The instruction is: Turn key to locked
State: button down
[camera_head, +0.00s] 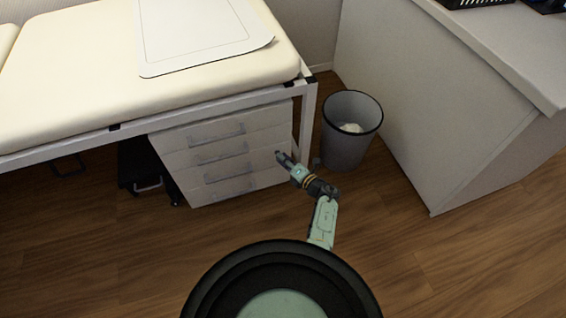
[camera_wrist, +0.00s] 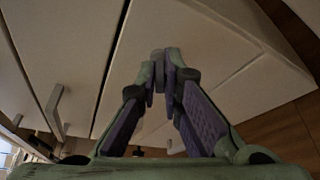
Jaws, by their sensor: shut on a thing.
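My gripper (camera_head: 280,156) is at the right end of the white drawer cabinet (camera_head: 172,148), near its upper drawer fronts. In the wrist view, the two fingers of my gripper (camera_wrist: 160,66) come together at their tips, close against the pale cabinet front (camera_wrist: 215,45). They are shut on the key, which is a small dark shape (camera_wrist: 158,55) between the tips and mostly hidden by them. Its angle and the lock around it cannot be made out. A drawer handle (camera_wrist: 55,110) shows at the left of the wrist view.
The cabinet stands under a cream examination couch (camera_head: 70,85) with a white metal frame (camera_head: 307,115). A grey waste bin (camera_head: 345,150) stands close to the right of my arm. A white counter (camera_head: 440,110) is farther right. Wooden floor lies clear in front.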

jog(key=shift+f+m+t+y+b, duration=0.2)
jog(key=shift+m+y+b, duration=0.3)
jog(key=shift+m+b, duration=0.55)
jog(key=shift+f+m+t+y+b, duration=0.1)
jog(key=shift+m+t+y+b, duration=0.3)
jog(key=shift+m+b, duration=0.6)
jog(key=shift+m, duration=0.25)
jog(key=c, duration=1.7)
grip_release()
jog(key=shift+r, duration=0.15)
